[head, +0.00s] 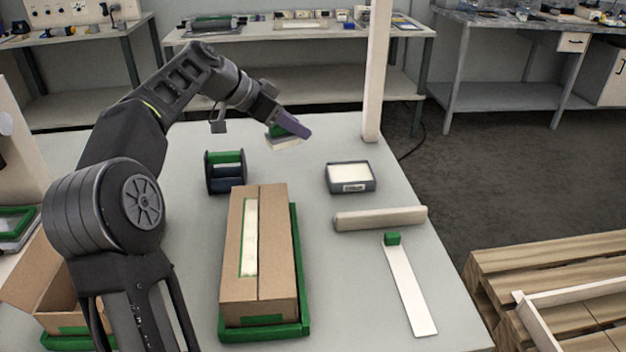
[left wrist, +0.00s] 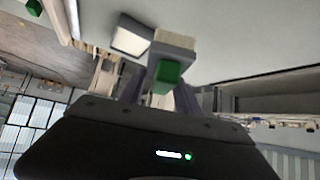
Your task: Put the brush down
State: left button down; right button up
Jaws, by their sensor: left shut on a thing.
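My left gripper (head: 292,124) reaches in from the left over the far part of the grey table. It is shut on the brush, which has a green handle (head: 280,131) and a pale bristle block (head: 284,143) below. In the left wrist view the brush's green handle (left wrist: 167,73) sits between the purple fingers, with the pale bristle block (left wrist: 176,41) beyond it. The brush appears to be held above the table (head: 330,130); the exact gap cannot be told. My right gripper is not in view.
A cardboard box (head: 276,250) sits in a green frame. Around it are a dark green-topped stand (head: 226,172), a dark tray with white contents (head: 350,189), a beige bar (head: 381,218) and a white strip (head: 410,290) with a green block. A white post (head: 376,80) rises at the far edge.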

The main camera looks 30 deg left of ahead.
pick_arm(q)
jog(key=shift+s+a, duration=0.1)
jog(key=shift+s, duration=0.05)
notch_tip(320, 180, down, 6)
jog(key=shift+r+b, duration=0.1)
jog(key=shift+b, duration=0.45)
jog(key=shift+f, duration=0.2)
jog(key=shift+f, duration=1.85)
jog(key=shift+f+b, duration=0.1)
jog(key=shift+b, duration=0.25)
jog(key=shift+f, duration=0.15)
jog(key=c, duration=0.9)
grip_release()
